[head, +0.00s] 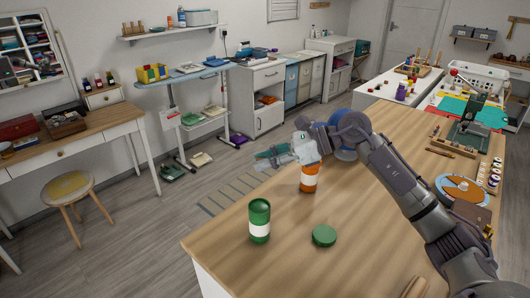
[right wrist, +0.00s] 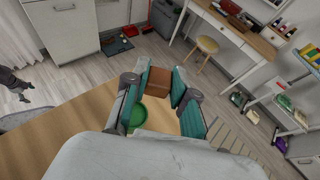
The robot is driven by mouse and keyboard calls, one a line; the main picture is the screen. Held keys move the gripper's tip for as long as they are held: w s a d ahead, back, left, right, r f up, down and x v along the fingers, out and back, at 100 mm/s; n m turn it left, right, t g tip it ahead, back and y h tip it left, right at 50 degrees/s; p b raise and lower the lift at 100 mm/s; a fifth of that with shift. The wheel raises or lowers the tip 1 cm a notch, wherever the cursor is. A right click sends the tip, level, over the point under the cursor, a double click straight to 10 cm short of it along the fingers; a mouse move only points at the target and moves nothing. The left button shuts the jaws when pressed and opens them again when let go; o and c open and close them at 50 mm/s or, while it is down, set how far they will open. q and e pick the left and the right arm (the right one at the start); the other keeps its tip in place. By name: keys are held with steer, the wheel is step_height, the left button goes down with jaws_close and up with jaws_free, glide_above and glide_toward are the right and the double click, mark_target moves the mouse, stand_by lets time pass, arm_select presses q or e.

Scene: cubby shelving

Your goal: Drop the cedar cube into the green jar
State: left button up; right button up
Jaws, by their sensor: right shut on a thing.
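The green jar (head: 259,222), with a white label band, stands upright on the wooden table near its left edge. A round green lid (head: 324,236) lies flat to the right of it. My right gripper (head: 266,156) is above the table, beyond the jar and left of an orange jar. It is shut on the brown cedar cube (right wrist: 158,84), seen between the teal fingers in the right wrist view. A round green thing (right wrist: 138,116) shows below the cube there, partly hidden by a finger; I cannot tell if it is jar or lid. My left gripper cannot be made out.
The orange jar (head: 309,180) with a white band stands behind the lid, close to my right wrist. A round orange, white and blue piece (head: 461,190) and several tools lie at the right. The table (head: 375,225) around the lid is otherwise clear.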

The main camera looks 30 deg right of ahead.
step_height(320, 180, down, 3)
steer(key=shift+a+r+b, duration=0.1)
steer(key=shift+b, duration=0.45)
step_height(320, 180, down, 3)
steer(key=shift+b, duration=0.5)
steer(key=o, duration=0.8)
arm_select(q)
steer(key=shift+s+f, duration=0.25)
steer(key=shift+f, duration=0.9)
steer(key=shift+a, duration=0.1)
